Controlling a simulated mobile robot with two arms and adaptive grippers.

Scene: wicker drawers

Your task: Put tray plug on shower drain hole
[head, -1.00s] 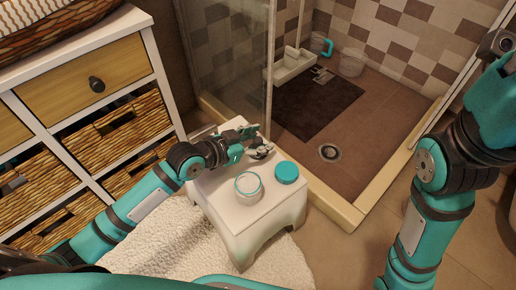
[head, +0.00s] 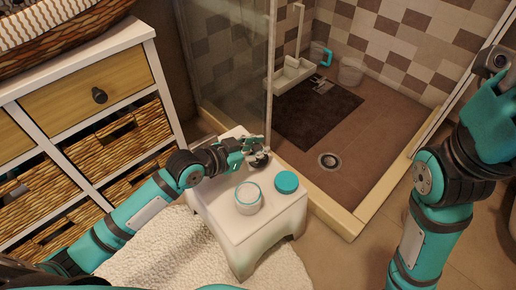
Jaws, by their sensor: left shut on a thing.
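The shower drain hole (head: 329,161) is a round metal ring with a dark centre in the brown shower floor. It is uncovered. My left gripper (head: 254,153) is shut on a small dark, roundish piece, which appears to be the tray plug (head: 260,160). It holds the plug at the far right corner of the white stool (head: 222,212), left of the drain and outside the shower. The fingers partly hide the plug, and I cannot tell whether it touches the stool.
A glass jar (head: 248,198) and a teal lid (head: 287,182) are on the stool. The raised shower edge (head: 335,211) and a glass panel (head: 228,70) lie near the left gripper. A dark mat (head: 314,112) covers part of the shower floor; floor around the drain is clear.

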